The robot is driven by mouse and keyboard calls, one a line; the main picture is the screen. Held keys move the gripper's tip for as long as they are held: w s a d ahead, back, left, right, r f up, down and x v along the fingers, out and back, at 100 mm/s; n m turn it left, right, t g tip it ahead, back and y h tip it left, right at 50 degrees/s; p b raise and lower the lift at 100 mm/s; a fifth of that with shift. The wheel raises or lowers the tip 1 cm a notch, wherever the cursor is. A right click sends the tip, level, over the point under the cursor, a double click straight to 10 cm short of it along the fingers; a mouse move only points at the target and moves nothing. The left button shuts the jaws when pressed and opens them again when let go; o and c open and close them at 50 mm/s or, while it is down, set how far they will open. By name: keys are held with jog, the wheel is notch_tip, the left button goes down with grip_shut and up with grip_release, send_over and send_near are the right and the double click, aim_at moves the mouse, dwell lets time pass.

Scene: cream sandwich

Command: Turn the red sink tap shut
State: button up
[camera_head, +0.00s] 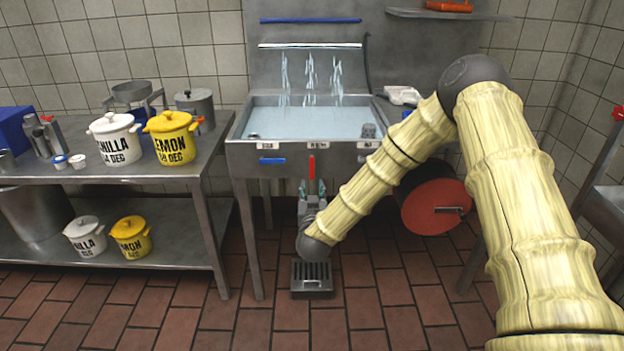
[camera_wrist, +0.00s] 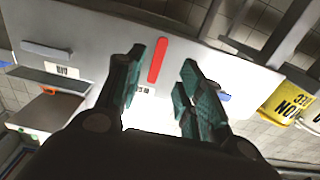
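The red tap handle (camera_head: 311,166) stands upright on the front of the metal sink (camera_head: 245,148), below the middle label. It shows in the wrist view as a red bar (camera_wrist: 158,60), just beyond the fingertips and roughly in line with the gap between them. My gripper (camera_head: 312,187) points up from below the handle, close under it. In the wrist view my gripper (camera_wrist: 163,62) has its teal-padded fingers apart with nothing between them. I cannot tell whether a finger touches the handle. Streams of water (camera_head: 310,72) fall at the back of the full basin.
A blue handle (camera_head: 272,160) lies level to the left on the sink front. A red-faced drum (camera_head: 436,206) is at the right under the sink. A steel table (camera_head: 110,180) with white and yellow pots is at left. A floor drain (camera_head: 311,278) lies below my gripper.

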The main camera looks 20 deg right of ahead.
aim_at(312, 174)
jog(key=x, duration=0.8)
jog(key=shift+w+d+f, duration=0.1)
jog(key=shift+w, duration=0.2)
jog(key=shift+c, duration=0.5)
grip_shut()
